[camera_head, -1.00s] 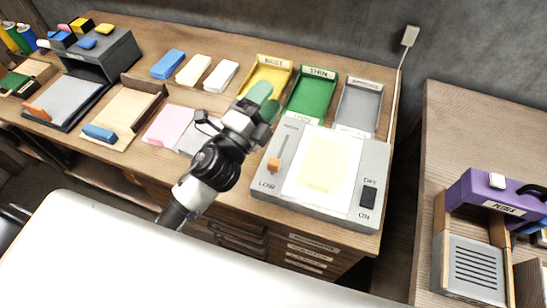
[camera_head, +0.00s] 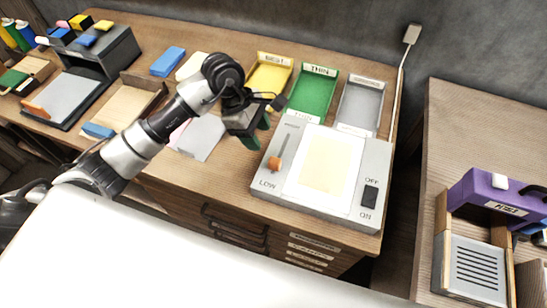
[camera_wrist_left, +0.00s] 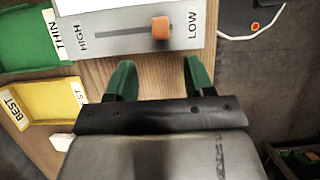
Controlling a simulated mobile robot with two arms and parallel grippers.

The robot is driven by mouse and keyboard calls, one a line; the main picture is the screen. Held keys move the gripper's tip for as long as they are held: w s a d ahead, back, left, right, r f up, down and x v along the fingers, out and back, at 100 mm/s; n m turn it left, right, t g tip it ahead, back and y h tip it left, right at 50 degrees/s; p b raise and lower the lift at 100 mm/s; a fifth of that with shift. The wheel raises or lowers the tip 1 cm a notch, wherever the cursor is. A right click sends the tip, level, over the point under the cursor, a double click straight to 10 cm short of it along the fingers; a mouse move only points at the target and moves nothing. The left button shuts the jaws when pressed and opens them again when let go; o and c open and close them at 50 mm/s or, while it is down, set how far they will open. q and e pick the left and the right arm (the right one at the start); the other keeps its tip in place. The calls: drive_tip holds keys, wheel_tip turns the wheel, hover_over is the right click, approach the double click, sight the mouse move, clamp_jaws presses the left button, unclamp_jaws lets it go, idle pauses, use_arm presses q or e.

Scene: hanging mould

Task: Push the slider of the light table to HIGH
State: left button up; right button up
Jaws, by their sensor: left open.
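The light table (camera_head: 358,203) is a grey box with a pale lit panel, standing on the wooden desk. Its orange slider (camera_head: 273,163) sits at the LOW end of its slot. In the left wrist view the orange slider (camera_wrist_left: 160,28) is next to the LOW label, with HIGH at the other end of the slot. My left gripper (camera_head: 258,134) is just left of the light table, pointing down, apart from the slider. In the left wrist view its green fingers (camera_wrist_left: 158,78) are open and empty, with the slider ahead of them. My right gripper is not in view.
Yellow (camera_head: 268,76), green (camera_head: 313,93) and grey (camera_head: 360,105) trays stand behind the light table. A black switch (camera_head: 369,197) sits on its right side. A lamp cord runs along the back right. A purple device (camera_head: 497,197) stands on the right-hand table.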

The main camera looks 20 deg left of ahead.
sight(274, 159)
use_arm(q)
drive_tip(key=p+x, duration=0.2)
drive_tip(key=x, duration=0.6)
drive_tip(key=shift+s+d+f, duration=0.1)
drive_tip(key=shift+d+f, duration=0.2)
drive_tip(key=shift+x, duration=0.8)
drive_tip(key=shift+c, duration=0.4)
clamp_jaws()
